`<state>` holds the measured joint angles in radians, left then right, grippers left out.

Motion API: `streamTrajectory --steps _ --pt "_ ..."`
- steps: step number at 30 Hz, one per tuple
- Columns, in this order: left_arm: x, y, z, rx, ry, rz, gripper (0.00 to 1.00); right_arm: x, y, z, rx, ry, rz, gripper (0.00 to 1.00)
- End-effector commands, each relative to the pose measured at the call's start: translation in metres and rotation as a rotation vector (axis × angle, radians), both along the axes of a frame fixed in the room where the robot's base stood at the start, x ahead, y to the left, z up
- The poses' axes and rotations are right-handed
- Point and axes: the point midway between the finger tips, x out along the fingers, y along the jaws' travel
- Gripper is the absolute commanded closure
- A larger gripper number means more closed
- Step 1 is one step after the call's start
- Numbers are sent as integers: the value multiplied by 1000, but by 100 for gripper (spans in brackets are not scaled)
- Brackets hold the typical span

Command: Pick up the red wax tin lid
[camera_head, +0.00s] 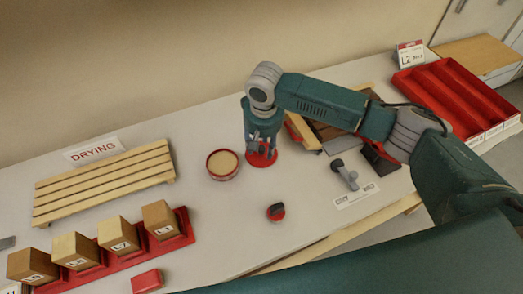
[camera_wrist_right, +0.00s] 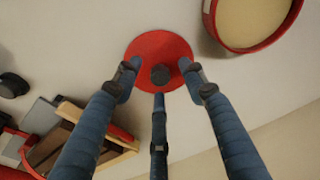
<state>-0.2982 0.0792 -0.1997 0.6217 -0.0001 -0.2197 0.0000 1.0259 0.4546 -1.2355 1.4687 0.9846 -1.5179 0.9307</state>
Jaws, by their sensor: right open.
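The red wax tin lid is a flat red disc with a dark knob in the middle. It lies on the bench in the head view (camera_head: 256,161) and shows near the top centre of the right wrist view (camera_wrist_right: 150,48). My right gripper (camera_head: 262,147) points down over the lid, and its fingers hide part of it. In the wrist view its three fingers (camera_wrist_right: 159,78) are spread around the knob, with no clear contact. The open tin (camera_head: 222,164) with pale wax and a red rim stands just left of the lid. My left gripper is not in view.
A slatted drying rack (camera_head: 105,180) and a red holder with several labelled wooden blocks (camera_head: 118,232) are on the left. A small dark and red object (camera_head: 276,212) lies in front. Wooden and dark pieces (camera_head: 330,132) are close on the right, with a red tray (camera_head: 455,95) beyond.

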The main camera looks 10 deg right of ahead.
Motion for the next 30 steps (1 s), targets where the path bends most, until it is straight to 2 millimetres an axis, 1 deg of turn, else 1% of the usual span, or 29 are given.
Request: streamTrajectory --steps 6,7,13,25,30 --pt "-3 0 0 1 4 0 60 0 0 -2 0 -1 0 58" --pt "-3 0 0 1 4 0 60 0 0 -2 0 -1 0 60" --pt "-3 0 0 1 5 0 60 1 0 -1 0 -1 0 100" --pt "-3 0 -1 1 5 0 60 1 0 0 0 -2 -1 100" --pt "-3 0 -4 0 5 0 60 2 0 11 1 -3 -1 100"
